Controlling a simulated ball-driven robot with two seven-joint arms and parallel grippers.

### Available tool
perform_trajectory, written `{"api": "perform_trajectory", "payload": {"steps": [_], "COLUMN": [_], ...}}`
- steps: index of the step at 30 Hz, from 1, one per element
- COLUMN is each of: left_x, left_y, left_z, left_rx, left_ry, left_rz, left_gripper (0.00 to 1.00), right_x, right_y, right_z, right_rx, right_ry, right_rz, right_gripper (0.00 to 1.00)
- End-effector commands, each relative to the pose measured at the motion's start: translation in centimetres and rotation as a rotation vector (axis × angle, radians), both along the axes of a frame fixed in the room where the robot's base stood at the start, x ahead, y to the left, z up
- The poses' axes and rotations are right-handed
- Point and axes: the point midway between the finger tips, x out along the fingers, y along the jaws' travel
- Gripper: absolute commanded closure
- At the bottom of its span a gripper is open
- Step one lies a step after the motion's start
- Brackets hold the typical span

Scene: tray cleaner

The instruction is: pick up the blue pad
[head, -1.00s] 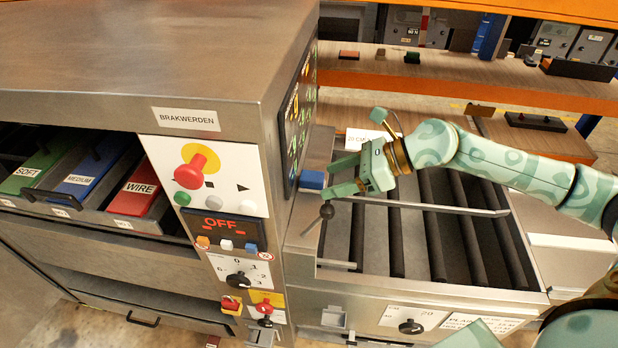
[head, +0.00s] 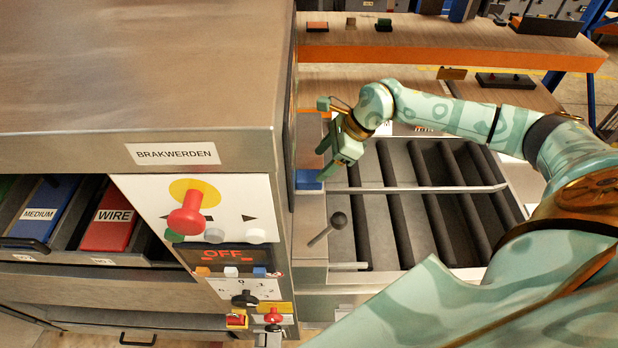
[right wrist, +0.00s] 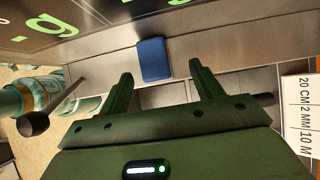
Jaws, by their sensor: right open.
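A small blue pad (head: 307,180) lies on the metal ledge between the machine's side and the roller bed. In the right wrist view the blue pad (right wrist: 154,58) is a rounded rectangle just ahead of the fingertips. My right gripper (head: 324,163) is open and empty, its fingers pointing down-left toward the pad. In the right wrist view the gripper (right wrist: 161,72) has its fingers apart, with the pad lined up between them. Whether a finger touches the pad cannot be told. My left gripper is not in view.
A black-knobbed lever (head: 338,220) stands close to the pad. The machine's dark panel (right wrist: 60,20) is just beyond it. Dark rollers (head: 430,190) lie right of the ledge.

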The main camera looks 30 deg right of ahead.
Motion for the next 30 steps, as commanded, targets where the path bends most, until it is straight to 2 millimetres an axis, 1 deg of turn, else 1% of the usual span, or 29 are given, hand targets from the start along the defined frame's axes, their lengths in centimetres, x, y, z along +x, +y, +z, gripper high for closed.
{"api": "perform_trajectory", "payload": {"steps": [4,6,7,12,15,22,23,24,26,27,28,30], "left_x": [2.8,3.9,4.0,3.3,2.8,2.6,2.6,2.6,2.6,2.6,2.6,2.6], "left_y": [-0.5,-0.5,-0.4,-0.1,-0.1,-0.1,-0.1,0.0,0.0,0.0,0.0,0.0], "left_z": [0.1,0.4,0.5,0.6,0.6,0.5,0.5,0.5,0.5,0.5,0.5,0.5], "left_rx": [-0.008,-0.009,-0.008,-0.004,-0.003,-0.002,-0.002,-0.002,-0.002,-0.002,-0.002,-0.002], "left_ry": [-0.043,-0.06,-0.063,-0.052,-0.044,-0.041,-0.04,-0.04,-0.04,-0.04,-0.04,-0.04], "left_rz": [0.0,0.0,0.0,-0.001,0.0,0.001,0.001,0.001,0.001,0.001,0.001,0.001], "left_gripper": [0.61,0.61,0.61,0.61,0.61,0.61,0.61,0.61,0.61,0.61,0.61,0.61], "right_x": [0.2,0.4,0.5,1.2,1.4,1.5,1.5,1.4,1.5,1.4,1.4,1.5], "right_y": [0.6,1.1,1.4,2.7,3.1,3.1,3.1,3.1,3.1,3.1,3.1,3.1], "right_z": [-0.9,-1.5,-1.9,-4.3,-5.0,-5.2,-5.2,-5.1,-5.1,-5.1,-5.1,-5.1], "right_rx": [0.002,0.002,0.002,0.003,0.002,0.001,0.001,0.001,0.001,0.001,0.001,0.002], "right_ry": [0.001,0.002,0.002,0.001,0.002,0.001,0.001,0.001,0.001,0.001,0.001,0.001], "right_rz": [0.0,0.002,0.002,-0.001,-0.001,0.0,0.0,0.0,0.0,0.0,0.0,0.0], "right_gripper": [0.35,0.35,0.35,0.35,0.35,0.35,0.43,0.54,0.71,0.82,0.83,0.83]}}
